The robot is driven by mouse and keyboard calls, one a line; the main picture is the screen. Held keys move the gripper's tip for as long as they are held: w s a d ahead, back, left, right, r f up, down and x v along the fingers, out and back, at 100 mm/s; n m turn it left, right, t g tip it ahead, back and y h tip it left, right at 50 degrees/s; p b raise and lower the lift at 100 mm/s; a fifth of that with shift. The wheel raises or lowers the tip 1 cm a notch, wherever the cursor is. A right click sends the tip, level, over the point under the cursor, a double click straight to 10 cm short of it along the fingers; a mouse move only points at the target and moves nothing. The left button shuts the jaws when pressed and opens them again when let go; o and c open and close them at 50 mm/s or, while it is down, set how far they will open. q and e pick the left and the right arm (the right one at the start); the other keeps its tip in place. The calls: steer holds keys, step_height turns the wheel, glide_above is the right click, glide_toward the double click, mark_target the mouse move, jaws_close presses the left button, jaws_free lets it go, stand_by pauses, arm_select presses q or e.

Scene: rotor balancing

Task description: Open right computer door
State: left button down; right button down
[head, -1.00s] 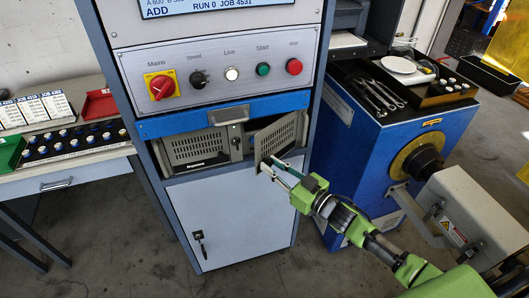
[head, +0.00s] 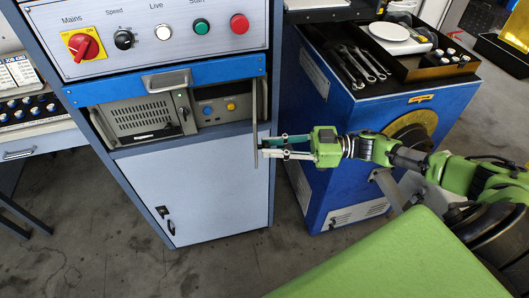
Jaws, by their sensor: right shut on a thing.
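The right computer door (head: 254,105) stands swung out from the cabinet and shows nearly edge-on as a thin upright strip. The left computer door (head: 143,117), grey with vent slots, is closed. My right gripper (head: 263,147) comes in from the right, with its fingers shut on the door near its lower end. The exact contact is too small to make out. My left gripper is out of view.
A blue drawer front (head: 110,91) with a handle is just above the computer. A grey lower cabinet door (head: 205,190) is below. A blue machine (head: 370,125) with wrenches and a tray on top stands close on the right, behind my right arm.

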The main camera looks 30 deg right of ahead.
steer(key=shift+s+d+f+n+g+y+b, duration=0.15)
steer(key=shift+d+n+g+y+b, duration=0.35)
steer(key=shift+d+n+g+b, duration=0.45)
steer(key=shift+m, duration=0.25)
steer(key=shift+a, duration=0.1)
steer(key=c, duration=1.8)
jaws_free()
steer(key=shift+c, duration=0.2)
steer(key=v, duration=1.2)
steer(key=shift+r, duration=0.2)
